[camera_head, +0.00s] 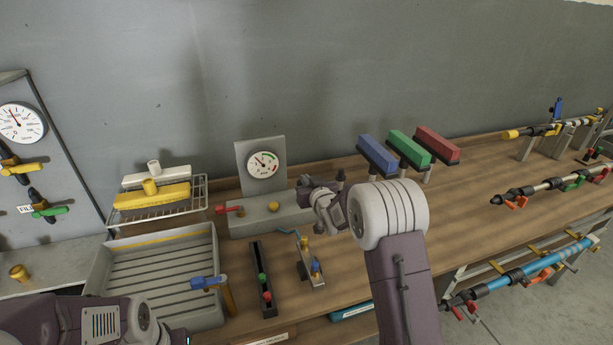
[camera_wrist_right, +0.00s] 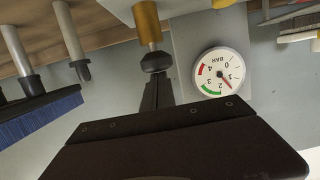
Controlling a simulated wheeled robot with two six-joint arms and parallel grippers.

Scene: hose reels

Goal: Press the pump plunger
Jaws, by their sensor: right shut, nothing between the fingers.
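The pump is a grey box (camera_head: 243,223) on the bench with a gauge panel (camera_head: 281,152) behind it, a red lever (camera_head: 230,209) and a gold knob (camera_head: 274,206). In the right wrist view, which is upside down, a gold collar (camera_wrist_right: 146,22) carries a black knob (camera_wrist_right: 157,61), seemingly the plunger. My right gripper (camera_head: 306,185) is at the box's right end, shut and empty. In the wrist view its dark fingertips (camera_wrist_right: 156,80) lie close to the black knob. I cannot tell whether they touch. My left arm shows at bottom left, its fingers out of sight.
Blue, green (camera_head: 411,147) and red brushes stand on posts to the right. A grey tray (camera_head: 98,275), a wire rack (camera_head: 202,190) and a black button strip (camera_head: 257,256) lie left and in front. Hose nozzles stand far right.

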